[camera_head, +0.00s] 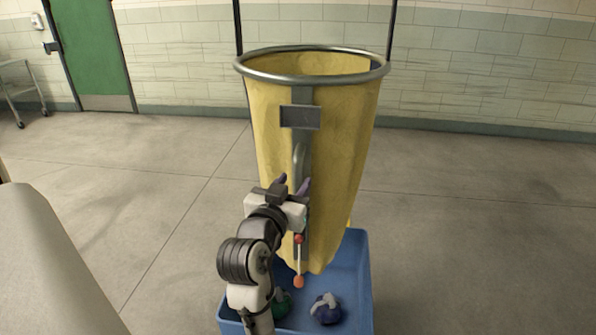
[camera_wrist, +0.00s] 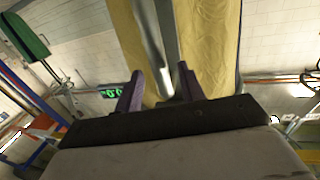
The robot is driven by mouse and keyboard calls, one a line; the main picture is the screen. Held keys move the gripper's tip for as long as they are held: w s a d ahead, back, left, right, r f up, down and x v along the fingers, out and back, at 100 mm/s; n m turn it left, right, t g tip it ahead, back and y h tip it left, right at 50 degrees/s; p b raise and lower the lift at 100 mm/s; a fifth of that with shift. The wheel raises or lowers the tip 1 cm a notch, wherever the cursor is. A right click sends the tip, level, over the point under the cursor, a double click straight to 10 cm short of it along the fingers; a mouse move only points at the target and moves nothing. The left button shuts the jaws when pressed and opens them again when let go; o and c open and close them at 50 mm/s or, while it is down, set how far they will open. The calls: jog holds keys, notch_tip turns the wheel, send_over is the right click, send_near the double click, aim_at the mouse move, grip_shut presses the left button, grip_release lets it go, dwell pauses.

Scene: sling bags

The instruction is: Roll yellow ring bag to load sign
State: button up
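The yellow ring bag (camera_head: 345,150) hangs upright from a round metal ring (camera_head: 382,72). A grey strap with a blank grey plate (camera_head: 301,117) and a metal handle (camera_head: 300,160) runs down its front. My gripper (camera_head: 293,184) is in front of the bag at the handle's lower end. In the wrist view, my gripper's two purple fingers (camera_wrist: 161,85) stand apart, with the handle bar (camera_wrist: 152,35) between them in the picture; contact cannot be told. A small sign with green lit characters (camera_wrist: 112,92) shows to the left; I cannot tell if it is the load sign.
A blue bin (camera_head: 360,270) stands below the bag, holding a blue-purple bundle (camera_head: 326,309) and a green one (camera_head: 282,304). A metal cart (camera_head: 18,90) and a green door (camera_head: 92,50) are at the back left.

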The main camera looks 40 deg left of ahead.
aim_at(296, 180)
jog(key=shift+p+x, duration=0.3)
jog(key=shift+x, duration=1.35)
grip_shut()
